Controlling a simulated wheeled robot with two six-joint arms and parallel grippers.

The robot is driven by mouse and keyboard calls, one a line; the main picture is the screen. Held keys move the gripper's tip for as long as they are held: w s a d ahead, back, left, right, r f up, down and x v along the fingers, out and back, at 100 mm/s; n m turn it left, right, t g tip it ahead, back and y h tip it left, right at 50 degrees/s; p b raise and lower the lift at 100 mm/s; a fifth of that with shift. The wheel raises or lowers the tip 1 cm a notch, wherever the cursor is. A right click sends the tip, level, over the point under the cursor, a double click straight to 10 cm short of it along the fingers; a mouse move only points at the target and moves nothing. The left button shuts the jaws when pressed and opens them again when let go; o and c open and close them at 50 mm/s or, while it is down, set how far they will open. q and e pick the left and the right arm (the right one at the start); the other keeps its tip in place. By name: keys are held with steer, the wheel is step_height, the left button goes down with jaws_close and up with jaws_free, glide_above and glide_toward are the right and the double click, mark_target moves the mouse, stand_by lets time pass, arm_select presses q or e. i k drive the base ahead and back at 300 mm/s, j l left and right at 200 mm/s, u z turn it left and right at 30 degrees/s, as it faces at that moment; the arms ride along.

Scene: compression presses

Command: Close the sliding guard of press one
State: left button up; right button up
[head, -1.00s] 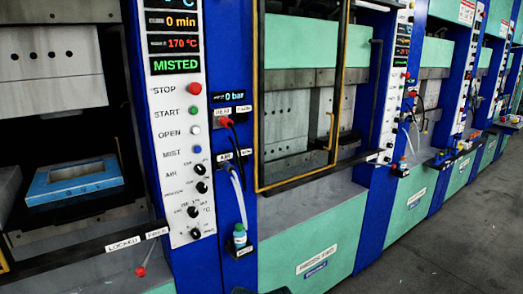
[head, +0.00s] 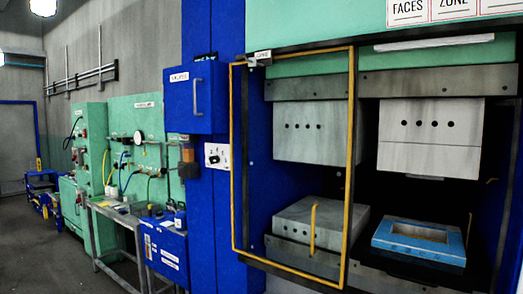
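The sliding guard (head: 349,150) is a tall yellow-edged frame on the front of a press in the head view. It stands at the left, over the left part of the press opening. A yellow upright handle (head: 313,228) shows near its lower right. The right part of the opening is uncovered. There a blue mould (head: 418,242) with a rectangular recess lies below a pale upper block (head: 430,121) with several holes. No label here gives the press number. Neither of my grippers is in view.
A blue cabinet (head: 194,97) juts out left of the guard. Farther left are a metal side table (head: 112,213) with a blue box (head: 164,247) beside it, and green equipment cabinets (head: 99,165). Open grey floor (head: 40,260) lies at the far left.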

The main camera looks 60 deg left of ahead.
mark_target(313, 252)
steer(key=u, duration=2.05)
